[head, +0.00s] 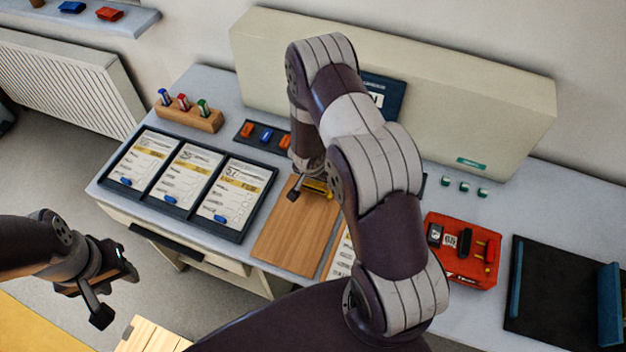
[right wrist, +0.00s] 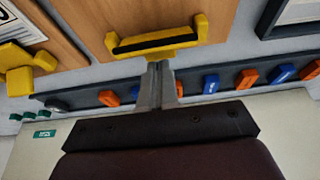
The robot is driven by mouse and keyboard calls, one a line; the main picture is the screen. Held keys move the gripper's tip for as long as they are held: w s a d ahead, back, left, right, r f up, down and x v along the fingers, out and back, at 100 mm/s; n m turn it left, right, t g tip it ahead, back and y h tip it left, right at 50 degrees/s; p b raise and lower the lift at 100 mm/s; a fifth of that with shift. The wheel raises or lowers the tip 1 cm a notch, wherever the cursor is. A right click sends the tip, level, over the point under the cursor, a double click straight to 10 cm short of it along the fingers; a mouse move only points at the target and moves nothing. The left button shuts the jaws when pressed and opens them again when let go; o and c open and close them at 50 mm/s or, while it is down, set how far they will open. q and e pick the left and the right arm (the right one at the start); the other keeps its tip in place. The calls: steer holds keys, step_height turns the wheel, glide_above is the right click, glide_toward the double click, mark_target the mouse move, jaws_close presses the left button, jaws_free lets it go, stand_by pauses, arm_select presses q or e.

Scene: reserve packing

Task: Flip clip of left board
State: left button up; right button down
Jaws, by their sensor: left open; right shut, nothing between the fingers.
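The left board (head: 294,235) is a bare brown wooden board lying on the table. Its yellow clip (head: 320,186) is at the far end and also shows in the right wrist view (right wrist: 190,34), with a black bar along it. I cannot tell surely whether the clip is up or down. My right gripper (right wrist: 157,70) is shut and empty, its fingertips at the edge of the clip, seemingly close to or touching it. In the head view my right arm partly hides the clip. My left gripper (head: 112,288) is open and empty, off the table's front at the left.
A second board with a sheet (head: 340,258) lies to the right, mostly behind my arm; its yellow clip (right wrist: 22,62) shows in the right wrist view. A dark three-sheet tray (head: 243,232) is on the left. A red case (head: 465,275) and a dark mat (head: 545,300) are on the right.

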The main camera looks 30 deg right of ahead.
steer(key=shift+s+a, duration=0.2)
steer(key=shift+a, duration=0.05)
steer(key=shift+s+a+f+b, duration=0.3)
steer(key=shift+f+b, duration=0.05)
steer(key=shift+b, duration=0.2)
steer(key=shift+a+r, duration=0.1)
steer(key=r+p, duration=0.5)
steer(key=shift+d+r, duration=0.15)
steer(key=shift+d, duration=0.1)
step_height(320, 180, up, 3)
step_height(320, 180, up, 6)
steer(key=p, duration=0.3)
glide_above(316, 185)
steer(key=shift+w+d+f, duration=0.1)
steer(key=shift+d+f, duration=0.1)
steer(key=shift+d, duration=0.05)
